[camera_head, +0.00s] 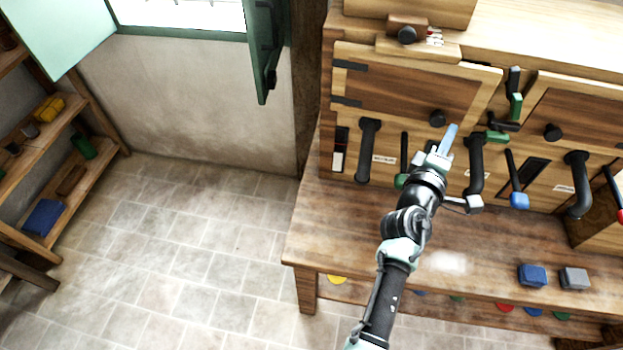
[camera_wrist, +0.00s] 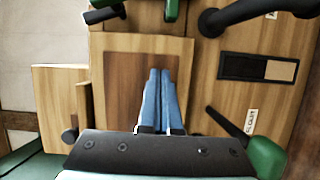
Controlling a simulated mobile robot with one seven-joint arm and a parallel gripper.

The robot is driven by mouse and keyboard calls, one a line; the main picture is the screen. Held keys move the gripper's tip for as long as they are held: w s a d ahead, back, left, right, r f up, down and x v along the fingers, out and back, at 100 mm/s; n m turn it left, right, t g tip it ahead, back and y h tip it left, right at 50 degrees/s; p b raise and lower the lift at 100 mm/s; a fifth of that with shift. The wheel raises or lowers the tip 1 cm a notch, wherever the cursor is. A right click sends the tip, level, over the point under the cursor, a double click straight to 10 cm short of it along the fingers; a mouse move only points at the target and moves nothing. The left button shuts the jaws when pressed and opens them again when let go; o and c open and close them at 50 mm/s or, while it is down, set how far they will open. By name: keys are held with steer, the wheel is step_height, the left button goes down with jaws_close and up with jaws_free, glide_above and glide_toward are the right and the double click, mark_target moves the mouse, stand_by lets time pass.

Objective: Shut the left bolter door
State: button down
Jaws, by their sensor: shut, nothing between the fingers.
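The left bolter door (camera_head: 400,88) is a light wooden frame with a darker brown panel. Dark hinges are on its left side and a black knob (camera_head: 437,118) is at its lower right. The head view does not clearly show whether a gap remains at its right edge. My gripper (camera_head: 450,134) has its blue fingers together and empty, just right of and below the knob in the picture. In the wrist view the shut fingers (camera_wrist: 160,78) lie over the door's brown panel (camera_wrist: 122,80). Contact with the door cannot be told, and the knob does not show there.
A green-handled latch (camera_head: 515,105) stands between this door and the right door (camera_head: 582,112). Black pipes (camera_head: 367,150) and a blue-ended lever (camera_head: 519,198) stick out below. Blue (camera_head: 533,275) and grey (camera_head: 574,278) blocks lie on the bench (camera_head: 340,240). The floor at left is clear.

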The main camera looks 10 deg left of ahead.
steer(key=shift+b+x, duration=0.45)
steer(key=shift+x, duration=1.15)
steer(key=shift+a, duration=0.15)
